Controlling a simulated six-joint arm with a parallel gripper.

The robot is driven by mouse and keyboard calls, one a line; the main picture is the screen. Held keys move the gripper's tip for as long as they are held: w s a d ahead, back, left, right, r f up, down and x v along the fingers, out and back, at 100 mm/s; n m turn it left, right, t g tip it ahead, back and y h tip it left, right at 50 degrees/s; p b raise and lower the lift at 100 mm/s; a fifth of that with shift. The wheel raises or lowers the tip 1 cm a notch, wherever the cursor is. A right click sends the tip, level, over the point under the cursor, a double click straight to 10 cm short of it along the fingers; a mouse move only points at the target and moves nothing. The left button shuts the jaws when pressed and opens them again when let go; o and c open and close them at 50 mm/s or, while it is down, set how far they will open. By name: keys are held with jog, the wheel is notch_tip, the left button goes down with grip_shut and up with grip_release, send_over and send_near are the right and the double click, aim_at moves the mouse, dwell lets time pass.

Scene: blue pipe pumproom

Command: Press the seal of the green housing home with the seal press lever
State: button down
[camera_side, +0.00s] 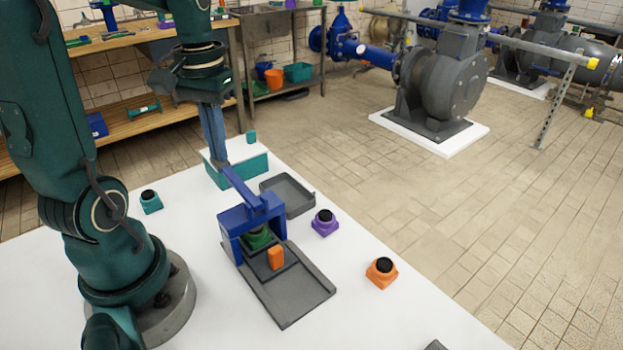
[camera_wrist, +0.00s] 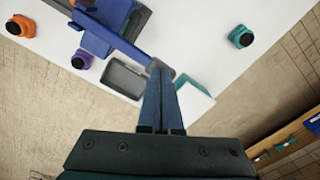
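The blue seal press (camera_side: 238,222) stands on the white table. Its blue lever (camera_side: 250,190) slants up from the frame toward my gripper. The green housing (camera_side: 258,238) sits inside the press under the frame; its top and seal are mostly hidden. My gripper (camera_side: 219,163) points down with its fingers together, its tips at the lever's free end. In the wrist view, the fingertips (camera_wrist: 160,72) overlap the end of the lever (camera_wrist: 122,45); I cannot tell whether they touch it.
An orange block (camera_side: 276,258) is on the press's grey base (camera_side: 290,290). A grey tray (camera_side: 290,197) and teal box (camera_side: 240,175) stand behind. Purple (camera_side: 324,223), orange (camera_side: 381,272) and teal (camera_side: 150,201) housings stand around the press. The table's front right is largely clear.

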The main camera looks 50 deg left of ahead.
aim_at(222, 166)
jog(key=shift+f, duration=2.15)
notch_tip(222, 166, up, 12)
dwell(0.8)
